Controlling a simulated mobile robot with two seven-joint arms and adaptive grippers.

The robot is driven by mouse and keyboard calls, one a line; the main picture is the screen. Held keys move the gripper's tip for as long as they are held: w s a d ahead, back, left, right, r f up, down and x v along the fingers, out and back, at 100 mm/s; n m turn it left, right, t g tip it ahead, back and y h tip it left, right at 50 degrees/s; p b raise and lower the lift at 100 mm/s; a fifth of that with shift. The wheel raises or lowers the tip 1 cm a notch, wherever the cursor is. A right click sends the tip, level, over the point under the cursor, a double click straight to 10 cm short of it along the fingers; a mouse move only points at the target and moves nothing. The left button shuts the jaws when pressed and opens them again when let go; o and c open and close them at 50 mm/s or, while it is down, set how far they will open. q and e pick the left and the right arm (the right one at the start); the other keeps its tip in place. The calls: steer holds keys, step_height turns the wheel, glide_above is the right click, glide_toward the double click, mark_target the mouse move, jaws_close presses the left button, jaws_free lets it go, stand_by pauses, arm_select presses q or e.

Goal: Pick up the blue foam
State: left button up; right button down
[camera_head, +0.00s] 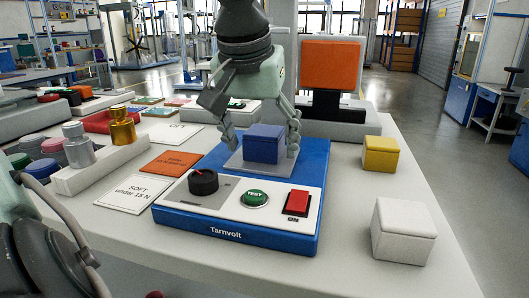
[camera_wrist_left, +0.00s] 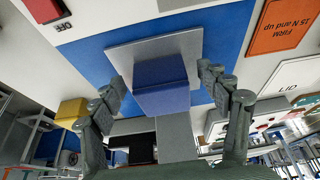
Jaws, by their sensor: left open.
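The blue foam (camera_head: 263,146) is a small block on a grey plate (camera_head: 234,164) on top of the blue Tarnvolt tester (camera_head: 240,241). It also shows in the left wrist view (camera_wrist_left: 163,98). My left gripper (camera_head: 262,148) is open and straddles the block from behind and above, with one finger on each side. In the left wrist view its fingertips (camera_wrist_left: 162,82) flank the block; a gap shows at the right finger, while the other finger looks very close, and I cannot tell whether it touches. My right gripper is in neither view.
A yellow block (camera_head: 380,155) and a white block (camera_head: 402,232) stand right of the tester. Metal weights (camera_head: 122,127) and an orange card (camera_head: 170,163) are at left.

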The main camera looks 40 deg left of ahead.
arm_select(q)
steer(key=shift+f, duration=0.1)
steer(key=c, duration=1.2)
